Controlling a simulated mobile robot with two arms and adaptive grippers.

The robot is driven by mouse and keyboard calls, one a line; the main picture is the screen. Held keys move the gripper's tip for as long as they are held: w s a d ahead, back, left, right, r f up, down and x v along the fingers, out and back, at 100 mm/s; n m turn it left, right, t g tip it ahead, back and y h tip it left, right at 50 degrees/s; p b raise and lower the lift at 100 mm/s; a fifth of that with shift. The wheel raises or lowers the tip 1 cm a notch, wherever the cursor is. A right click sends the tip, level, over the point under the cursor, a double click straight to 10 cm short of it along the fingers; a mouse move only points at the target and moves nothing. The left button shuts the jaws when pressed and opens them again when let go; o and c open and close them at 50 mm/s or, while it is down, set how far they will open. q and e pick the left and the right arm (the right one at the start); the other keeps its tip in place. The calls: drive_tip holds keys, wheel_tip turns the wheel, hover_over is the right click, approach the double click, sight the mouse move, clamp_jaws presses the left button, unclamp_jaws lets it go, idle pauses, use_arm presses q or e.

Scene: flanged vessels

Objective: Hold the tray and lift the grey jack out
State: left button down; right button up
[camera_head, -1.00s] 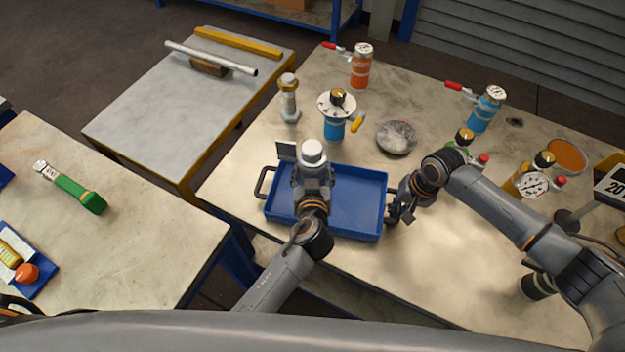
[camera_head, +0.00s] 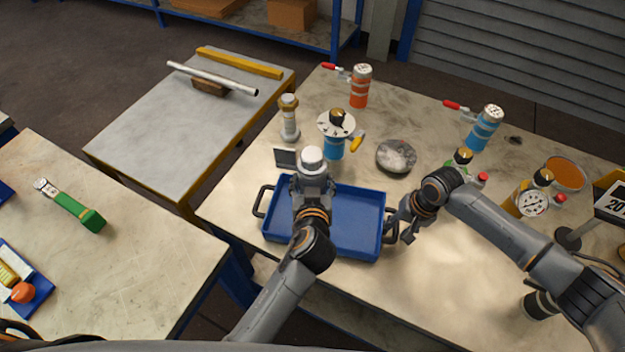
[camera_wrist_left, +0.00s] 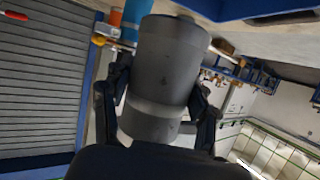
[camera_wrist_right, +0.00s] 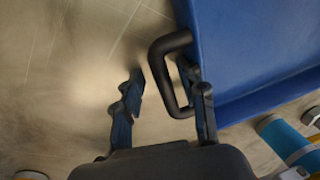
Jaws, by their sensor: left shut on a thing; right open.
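The grey jack (camera_head: 312,164) has a pale cap and stands above the left part of the blue tray (camera_head: 352,222). My left gripper (camera_head: 312,192) is shut on it. In the left wrist view, the jack's grey cylinder (camera_wrist_left: 170,62) sits between both fingers. The left gripper hides the jack's lower end in the head view, so I cannot tell its clearance from the tray floor. My right gripper (camera_head: 400,226) is open at the tray's right handle. In the right wrist view, the black handle (camera_wrist_right: 160,58) lies between the spread fingers (camera_wrist_right: 165,105).
A blue flanged vessel (camera_head: 334,148) and a pale post (camera_head: 289,118) stand behind the tray. A small dark panel (camera_head: 285,158) is at its back left corner. A grey round lump (camera_head: 396,156) lies behind right. Bare tabletop (camera_head: 450,285) is free at front right.

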use_arm(q)
drive_tip(key=shift+r, duration=0.1)
use_arm(e)
wheel_tip(320, 180, up, 12)
drive_tip(key=d, duration=0.2)
drive_tip(key=shift+d, duration=0.15)
drive_tip(key=shift+s+f, duration=0.2)
